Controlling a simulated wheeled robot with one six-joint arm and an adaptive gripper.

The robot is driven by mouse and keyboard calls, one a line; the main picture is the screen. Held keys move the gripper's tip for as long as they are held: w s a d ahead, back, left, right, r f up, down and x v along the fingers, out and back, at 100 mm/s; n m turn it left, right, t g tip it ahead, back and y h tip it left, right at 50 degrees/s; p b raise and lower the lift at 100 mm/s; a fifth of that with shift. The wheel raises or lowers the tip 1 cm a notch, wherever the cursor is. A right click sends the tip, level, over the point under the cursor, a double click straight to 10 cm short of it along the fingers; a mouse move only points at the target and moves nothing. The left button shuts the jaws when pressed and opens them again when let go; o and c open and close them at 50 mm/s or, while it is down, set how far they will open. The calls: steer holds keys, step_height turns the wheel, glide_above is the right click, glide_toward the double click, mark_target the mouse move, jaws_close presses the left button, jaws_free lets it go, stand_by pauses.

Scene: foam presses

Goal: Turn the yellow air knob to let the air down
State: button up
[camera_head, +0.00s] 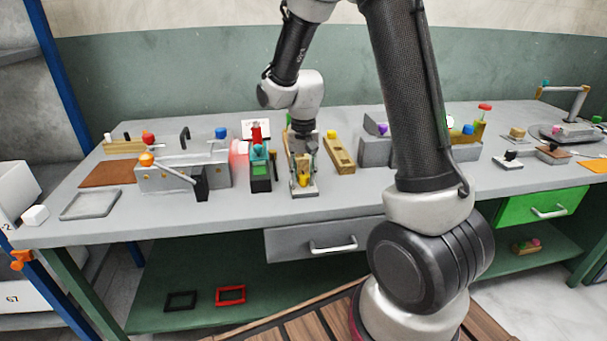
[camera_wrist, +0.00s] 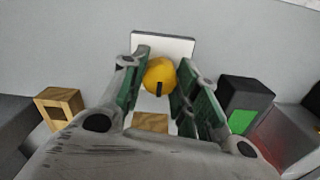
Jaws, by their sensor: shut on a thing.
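The yellow air knob (camera_wrist: 160,76) shows in the wrist view between the two green-padded fingers of my gripper (camera_wrist: 161,88). It is round with a dark mark on its face. The fingers are shut on it from both sides. A white block (camera_wrist: 163,45) shows just beyond the knob. In the head view my gripper (camera_head: 303,172) points down at the bench, and the yellow knob (camera_head: 304,181) shows low between its fingers, on a small grey base (camera_head: 305,193).
A dark box with a green screen (camera_head: 260,172) stands close on the left. A wooden block with a yellow top (camera_head: 340,155) stands close on the right. Grey press housings (camera_head: 375,148) stand farther right. The bench front edge (camera_head: 230,240) is clear.

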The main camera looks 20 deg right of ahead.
mark_target(303, 175)
stand_by(0.3)
steer(key=o, duration=1)
step_height(303, 175, up, 12)
stand_by(0.5)
